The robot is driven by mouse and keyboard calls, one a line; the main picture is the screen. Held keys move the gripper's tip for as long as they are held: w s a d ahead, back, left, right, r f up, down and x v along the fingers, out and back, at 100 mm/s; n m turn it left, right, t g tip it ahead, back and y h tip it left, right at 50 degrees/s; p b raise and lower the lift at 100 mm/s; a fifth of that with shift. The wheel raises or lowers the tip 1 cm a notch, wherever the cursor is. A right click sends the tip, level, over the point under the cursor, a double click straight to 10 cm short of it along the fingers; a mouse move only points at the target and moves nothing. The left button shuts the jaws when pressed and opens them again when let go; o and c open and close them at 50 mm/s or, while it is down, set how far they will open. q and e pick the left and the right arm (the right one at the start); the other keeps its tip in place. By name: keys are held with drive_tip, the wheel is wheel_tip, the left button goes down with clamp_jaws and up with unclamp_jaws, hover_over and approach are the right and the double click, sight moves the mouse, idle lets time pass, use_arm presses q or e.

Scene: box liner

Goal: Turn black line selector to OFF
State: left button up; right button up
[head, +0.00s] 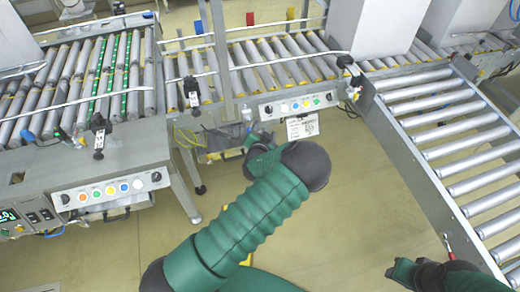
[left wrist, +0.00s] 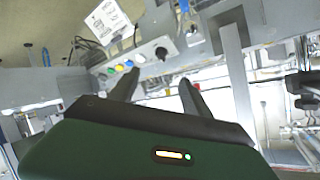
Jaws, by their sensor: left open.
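A grey control panel (head: 297,105) sits on the side of the middle conveyor. It has a black selector (head: 268,110) at its left end, coloured buttons and another dark knob (head: 328,97) at its right end. In the left wrist view the nearer black selector (left wrist: 161,52) appears just beyond and between my open fingertips, not visibly touched; its exact setting is too small to read. My left gripper (head: 249,135) is just below and left of that panel, partly hidden by my green arm; its open fingers show in the left wrist view (left wrist: 160,78). My right gripper (head: 400,271) is low at right, its jaws unclear.
A white paper tag (head: 302,128) hangs under the panel. A second panel (head: 110,190) with coloured buttons and black knobs is at left. Roller conveyors stand behind and at right (head: 455,135). Yellow-green cables (head: 187,137) hang left of my left gripper. Floor is open below.

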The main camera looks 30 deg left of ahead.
use_arm(q)
drive_tip(key=s+d+r+g+h+p, duration=0.2)
drive_tip(key=s+d+r+g+p, duration=0.1)
drive_tip(key=s+r, duration=0.5)
drive_tip(key=s+d+r+g+h+p, duration=0.1)
drive_tip(key=s+d+r+g+p, duration=0.2)
drive_tip(key=s+d+r+p, duration=0.3)
drive_tip(key=s+d+r+n+g+h+p, duration=0.1)
drive_tip(key=s+d+r+g+h+p, duration=0.1)
drive_tip(key=s+d+r+p, duration=0.3)
drive_tip(key=s+d+r+g, duration=0.1)
drive_tip(key=s+r, duration=0.3)
drive_tip(key=s, duration=0.4)
drive_tip(key=shift+d+r+g+h, duration=0.2)
drive_tip(key=shift+r+g+h, duration=0.1)
drive_tip(key=shift+r+g, duration=0.1)
